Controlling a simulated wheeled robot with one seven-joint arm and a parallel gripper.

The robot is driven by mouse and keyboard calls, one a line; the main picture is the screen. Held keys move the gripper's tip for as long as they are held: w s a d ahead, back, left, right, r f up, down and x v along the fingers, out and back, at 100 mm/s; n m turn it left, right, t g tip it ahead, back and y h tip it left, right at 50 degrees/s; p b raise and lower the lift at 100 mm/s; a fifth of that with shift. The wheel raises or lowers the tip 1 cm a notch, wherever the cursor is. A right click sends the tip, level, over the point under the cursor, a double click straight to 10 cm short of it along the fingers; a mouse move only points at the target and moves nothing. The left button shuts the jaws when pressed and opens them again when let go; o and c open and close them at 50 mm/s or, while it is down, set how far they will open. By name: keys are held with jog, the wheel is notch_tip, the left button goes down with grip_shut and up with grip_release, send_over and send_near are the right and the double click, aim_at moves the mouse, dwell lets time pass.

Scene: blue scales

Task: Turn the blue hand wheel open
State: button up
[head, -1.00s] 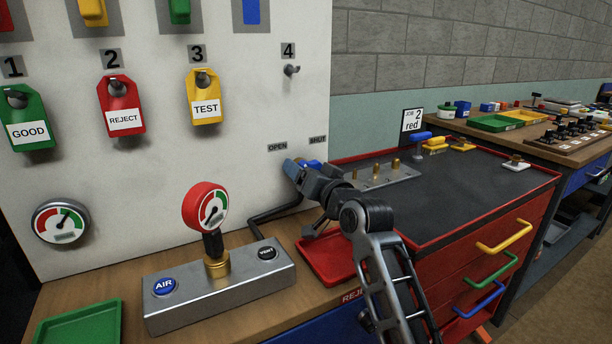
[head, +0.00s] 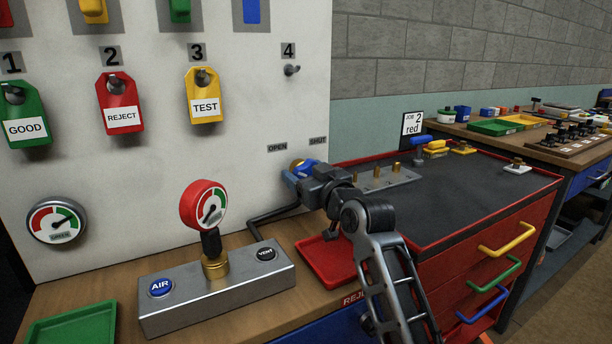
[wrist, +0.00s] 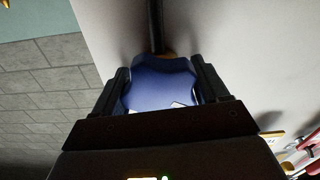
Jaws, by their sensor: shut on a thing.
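The blue hand wheel (head: 304,168) sits on the white panel below the OPEN label (head: 277,148) and the SHUT label (head: 318,140). A bit of brass shows behind it. My gripper (head: 296,178) reaches it from the front right and covers much of it. In the wrist view the wheel (wrist: 162,82) lies between the two dark fingers of my gripper (wrist: 160,92), one on each side, and they are shut on it. The wheel's lower part is hidden by the gripper body. A dark pipe runs from behind the wheel.
A metal block (head: 218,290) with AIR and VENT buttons and a red gauge (head: 205,205) stands at the left. A red tray (head: 325,262) lies beneath my arm. A red-edged bench (head: 450,205) is close on the right.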

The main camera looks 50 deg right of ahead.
jog(key=shift+f, duration=0.15)
jog(key=o, duration=1)
jog(key=shift+c, duration=0.2)
jog(key=shift+s, duration=0.1)
jog(key=v, duration=0.7)
jog(key=shift+s, duration=0.3)
jog(key=shift+a, duration=0.1)
